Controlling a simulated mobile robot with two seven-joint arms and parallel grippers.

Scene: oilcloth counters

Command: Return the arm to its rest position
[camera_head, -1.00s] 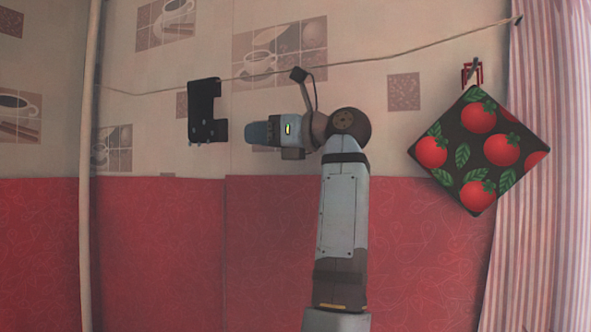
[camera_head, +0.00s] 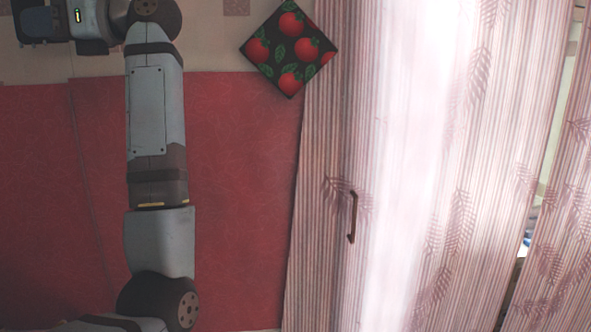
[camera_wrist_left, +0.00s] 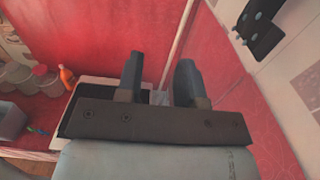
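My left arm (camera_head: 157,110) rises from the bottom left in the head view and bends left at the top. Its left gripper (camera_head: 42,24) is at the upper left edge there, in front of the wall. In the left wrist view the two dark fingers of the gripper (camera_wrist_left: 160,78) stand apart with nothing between them, so it is open and empty. My right gripper is in neither view.
A black wall fixture (camera_wrist_left: 263,27) is near the gripper. A tomato-patterned pot holder (camera_head: 290,48) hangs right of the arm, before a striped curtain (camera_head: 420,180).

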